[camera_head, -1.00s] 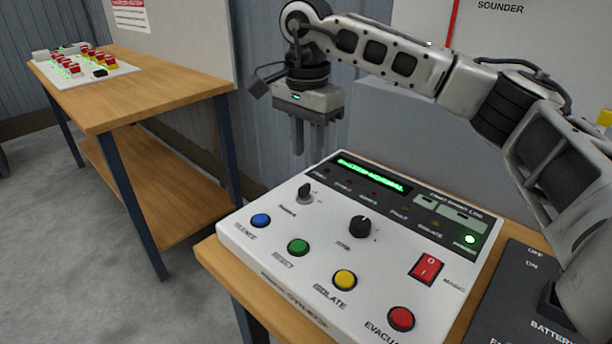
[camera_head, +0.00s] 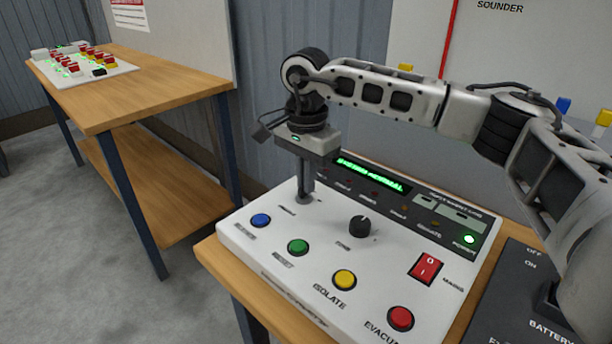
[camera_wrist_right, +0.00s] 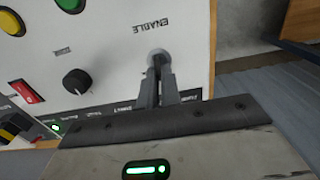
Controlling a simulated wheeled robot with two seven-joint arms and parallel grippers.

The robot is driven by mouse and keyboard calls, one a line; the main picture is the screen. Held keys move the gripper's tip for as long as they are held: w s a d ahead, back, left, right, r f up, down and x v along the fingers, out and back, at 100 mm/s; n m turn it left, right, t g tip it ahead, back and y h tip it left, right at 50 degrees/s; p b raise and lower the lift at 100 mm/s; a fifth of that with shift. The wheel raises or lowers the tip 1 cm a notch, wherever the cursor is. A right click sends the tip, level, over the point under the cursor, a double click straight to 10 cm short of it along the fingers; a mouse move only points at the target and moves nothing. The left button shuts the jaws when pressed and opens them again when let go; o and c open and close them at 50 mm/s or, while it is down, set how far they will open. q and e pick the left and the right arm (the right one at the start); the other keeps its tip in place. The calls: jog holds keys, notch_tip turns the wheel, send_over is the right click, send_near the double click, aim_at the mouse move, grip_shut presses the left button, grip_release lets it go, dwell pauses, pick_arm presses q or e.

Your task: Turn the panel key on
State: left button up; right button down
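The panel key (camera_wrist_right: 156,54) is a small key switch at the panel's upper left, by a label reading ENABLE in the right wrist view. My right gripper (camera_head: 304,196) points down over it, its fingertips at the panel face. In the right wrist view the gripper (camera_wrist_right: 157,68) has its two fingers close together on either side of the key, and it looks shut on it. The fingers hide most of the key, so its angle cannot be read. The white control panel (camera_head: 322,232) lies on a wooden bench. My left gripper is not in view.
Near the key are a black knob (camera_head: 360,226), blue (camera_head: 260,220), green (camera_head: 298,247), yellow (camera_head: 344,280) and red (camera_head: 401,318) buttons, and a red rocker switch (camera_head: 425,268). A lit green display (camera_head: 370,174) sits behind. A dark battery box (camera_head: 520,300) stands right.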

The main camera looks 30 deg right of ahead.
aim_at(307, 197)
jog(key=shift+m, duration=0.3)
jog(key=m, duration=0.5)
jog(key=shift+s, duration=0.15)
jog(key=m, duration=0.6)
jog(key=shift+s, duration=0.1)
jog(key=shift+m, duration=0.3)
jog(key=c, duration=1.6)
grip_release()
jog(key=shift+r, duration=0.1)
notch_tip(307, 197, up, 16)
jog(key=shift+p, duration=0.3)
